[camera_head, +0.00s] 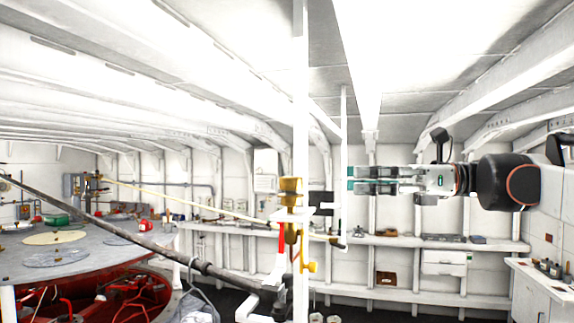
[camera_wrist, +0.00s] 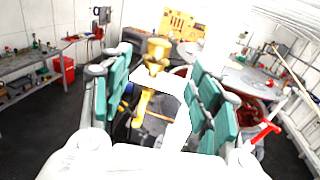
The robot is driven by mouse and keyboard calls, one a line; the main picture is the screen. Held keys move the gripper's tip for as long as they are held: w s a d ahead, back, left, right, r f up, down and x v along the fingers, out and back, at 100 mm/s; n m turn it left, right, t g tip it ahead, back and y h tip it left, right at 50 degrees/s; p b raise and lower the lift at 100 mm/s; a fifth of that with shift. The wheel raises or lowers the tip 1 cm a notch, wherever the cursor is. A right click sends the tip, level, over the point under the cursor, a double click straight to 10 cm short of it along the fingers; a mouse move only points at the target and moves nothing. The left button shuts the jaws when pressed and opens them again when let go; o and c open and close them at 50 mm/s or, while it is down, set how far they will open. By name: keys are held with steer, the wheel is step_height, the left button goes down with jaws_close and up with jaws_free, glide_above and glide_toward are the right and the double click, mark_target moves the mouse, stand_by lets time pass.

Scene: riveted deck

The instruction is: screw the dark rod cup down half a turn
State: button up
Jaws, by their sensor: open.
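A brass-yellow cup-like fitting (camera_head: 290,187) tops an upright pipe near the middle of the head view. The same-coloured fitting (camera_wrist: 157,48) shows beyond and between my fingers in the wrist view. A long dark rod (camera_head: 135,237) slopes down from the left toward the foot of this pipe. I cannot tell which fitting is the dark rod's cup. My gripper (camera_head: 350,179) is open and empty, pointing left, to the right of the brass fitting and apart from it. Its green-padded fingers stand wide apart in the wrist view.
A pale rod (camera_head: 215,209) slopes down to a dark end beside the pipe. A yellow valve handle (camera_head: 309,267) sits below the brass fitting. A round table (camera_head: 100,262) over red machinery is at left. Shelves (camera_head: 430,243) line the back wall. A white upright crosses beside the brass fitting.

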mark_target(291, 180)
steer(key=a+p, duration=0.1)
steer(key=a, duration=0.3)
steer(key=w+a, duration=0.1)
steer(key=a, duration=0.4)
steer(key=a+p, duration=0.1)
steer(key=a, duration=0.3)
steer(key=shift+w+a+p, duration=0.2)
steer(key=shift+a+p, duration=0.05)
steer(key=shift+p, duration=0.1)
steer(key=c, duration=1.1)
